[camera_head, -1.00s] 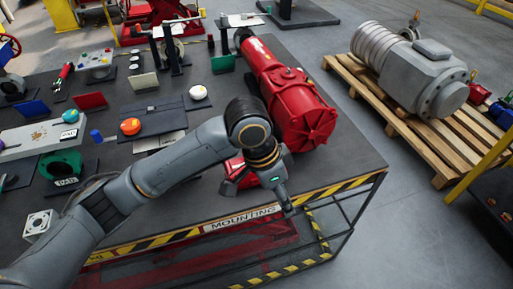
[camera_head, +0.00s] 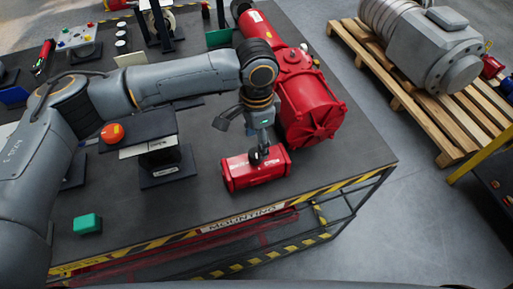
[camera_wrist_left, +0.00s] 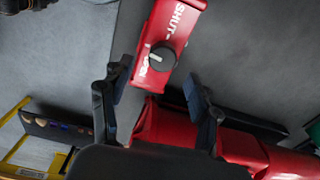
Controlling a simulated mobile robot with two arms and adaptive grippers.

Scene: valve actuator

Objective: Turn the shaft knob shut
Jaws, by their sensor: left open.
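The red actuator box (camera_head: 240,174) lies near the table's front edge. Its dark round shaft knob is on the side toward my gripper and is partly hidden in the head view. In the left wrist view the knob (camera_wrist_left: 162,58) shows clearly, with a pale pointer line and the white word SHUT on the red face (camera_wrist_left: 177,20) above it. My left gripper (camera_head: 246,128) is just behind the box. In the wrist view its open fingers (camera_wrist_left: 155,95) are spread to either side below the knob, with nothing between them. My right gripper is not in view.
A large red cylinder (camera_head: 305,100) lies right beside my left gripper. An orange knob (camera_head: 112,133) is on a dark plate at left, and a green block (camera_head: 87,223) is near the front edge. A wooden pallet (camera_head: 400,85) holds a grey motor (camera_head: 440,55). The front tabletop is mostly bare.

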